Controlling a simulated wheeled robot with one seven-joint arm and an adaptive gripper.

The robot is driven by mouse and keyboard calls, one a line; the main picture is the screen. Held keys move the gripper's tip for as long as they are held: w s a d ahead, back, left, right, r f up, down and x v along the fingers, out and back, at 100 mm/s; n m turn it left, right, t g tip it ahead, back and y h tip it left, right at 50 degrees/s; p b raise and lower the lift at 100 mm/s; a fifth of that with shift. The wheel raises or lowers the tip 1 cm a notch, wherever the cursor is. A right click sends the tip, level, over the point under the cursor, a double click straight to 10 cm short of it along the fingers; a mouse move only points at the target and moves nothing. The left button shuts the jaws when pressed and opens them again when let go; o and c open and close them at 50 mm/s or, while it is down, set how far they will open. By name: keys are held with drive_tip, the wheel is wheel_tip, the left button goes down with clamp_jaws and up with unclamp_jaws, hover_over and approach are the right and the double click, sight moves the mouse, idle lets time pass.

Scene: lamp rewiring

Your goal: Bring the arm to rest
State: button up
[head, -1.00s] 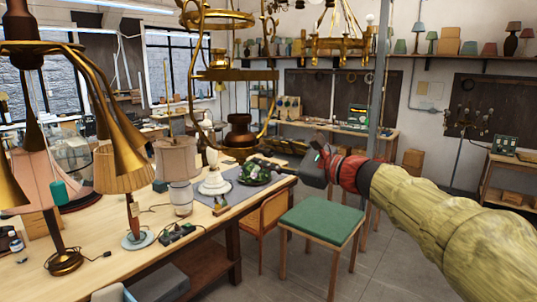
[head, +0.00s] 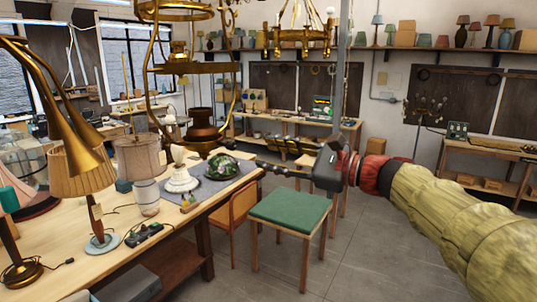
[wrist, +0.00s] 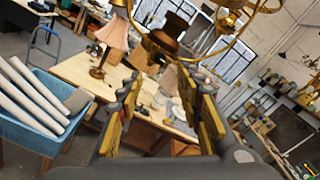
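My arm, in a yellow-green sleeve with a red band, reaches in from the right in the head view. My gripper (head: 258,152) is held in the air beside the workbench, above and behind the green stool (head: 290,210). Its two fingers are spread with nothing between them. They also show apart and empty in the wrist view (wrist: 160,82), with yellow pads. A green patterned dome shade (head: 222,166) lies on the grey mat (head: 208,188) on the bench, apart from the fingers.
The wooden workbench (head: 165,212) holds several lamps. A brass hanging fixture (head: 190,68) is left of my gripper. An orange chair (head: 238,212) stands by the bench. Floor at right is clear. The wrist view shows a blue crate (wrist: 38,128) with white tubes.

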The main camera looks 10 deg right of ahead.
drive_tip(key=s+d+f+n+g+h, duration=0.1)
drive_tip(key=s+f+n+g+h, duration=0.15)
drive_tip(key=f, duration=0.65)
drive_tip(key=s+d+f+n+g+h, duration=0.1)
drive_tip(key=s+f+n+h, duration=0.15)
drive_tip(key=f, duration=0.65)
drive_tip(key=s+d+f+n+h+b, duration=0.2)
drive_tip(key=s+f+n+h+b, duration=0.1)
drive_tip(key=s+f+b, duration=0.3)
drive_tip(key=s+d+f+n+g+h+b, duration=0.1)
drive_tip(key=s+d+f+n+h+b, duration=0.2)
drive_tip(key=s+f+n+b, duration=0.3)
drive_tip(key=s+d+f+n+g+h+b, duration=0.1)
drive_tip(key=s+f+b, duration=0.5)
drive_tip(key=s+f, duration=0.8)
wheel_tip(320, 180, down, 6)
drive_tip(key=d+n+h, duration=0.1)
drive_tip(key=n+h, duration=0.1)
drive_tip(key=n, duration=0.1)
drive_tip(key=shift+d+f+n+b, duration=0.15)
drive_tip(key=shift+d+n+b, duration=0.15)
drive_tip(key=shift+d+b, duration=0.1)
